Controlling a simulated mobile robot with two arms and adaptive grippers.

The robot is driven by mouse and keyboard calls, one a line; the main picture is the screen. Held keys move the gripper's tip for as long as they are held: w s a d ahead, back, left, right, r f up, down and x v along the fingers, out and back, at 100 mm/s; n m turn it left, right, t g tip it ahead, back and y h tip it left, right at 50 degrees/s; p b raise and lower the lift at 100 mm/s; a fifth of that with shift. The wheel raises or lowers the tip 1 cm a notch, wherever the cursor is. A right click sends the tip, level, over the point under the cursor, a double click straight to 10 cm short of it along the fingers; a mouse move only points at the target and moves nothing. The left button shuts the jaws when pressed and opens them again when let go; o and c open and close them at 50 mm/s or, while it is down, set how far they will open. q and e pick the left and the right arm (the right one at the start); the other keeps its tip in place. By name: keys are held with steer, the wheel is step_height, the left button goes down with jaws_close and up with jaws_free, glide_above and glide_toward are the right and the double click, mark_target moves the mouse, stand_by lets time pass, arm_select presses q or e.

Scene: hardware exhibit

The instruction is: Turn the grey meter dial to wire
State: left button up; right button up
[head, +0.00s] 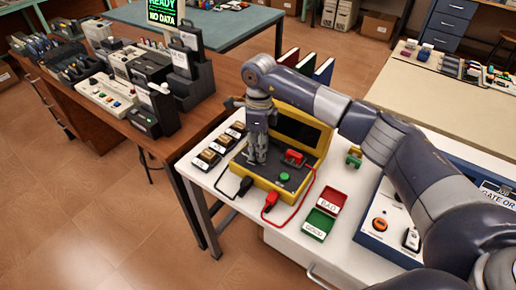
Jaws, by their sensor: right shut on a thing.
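The yellow meter case (325,135) stands open on the white table, with a dark screen (300,127) in its raised lid. Its dark face carries a red part (295,157) and a green button (284,177). My right gripper (257,158) points down at the left part of this face, its fingers shut on the grey dial. The gripper hides the dial, so its pointer and the wire mark cannot be read. Red and black leads run from the case to a red clip (270,202) and a black clip (245,186). My left gripper is not in view.
Several small labelled blocks (208,159) stand left of the case. A red tray (332,201) and a green tray (318,224) sit to its right. A blue-edged control box (385,225) stands further right, below my arm. A brown bench (140,130) with devices adjoins on the left.

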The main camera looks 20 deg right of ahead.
steer(key=m, duration=0.5)
steer(key=shift+m+b, duration=0.3)
steer(key=shift+b, duration=0.05)
steer(key=m, duration=0.5)
steer(key=shift+s+m+t, duration=0.1)
steer(key=shift+m+t, duration=0.2)
steer(key=shift+m, duration=0.1)
steer(key=o, duration=1.1)
steer(key=shift+c, duration=0.2)
step_height(320, 180, up, 12)
steer(key=shift+d, duration=0.4)
steer(key=shift+f, duration=0.1)
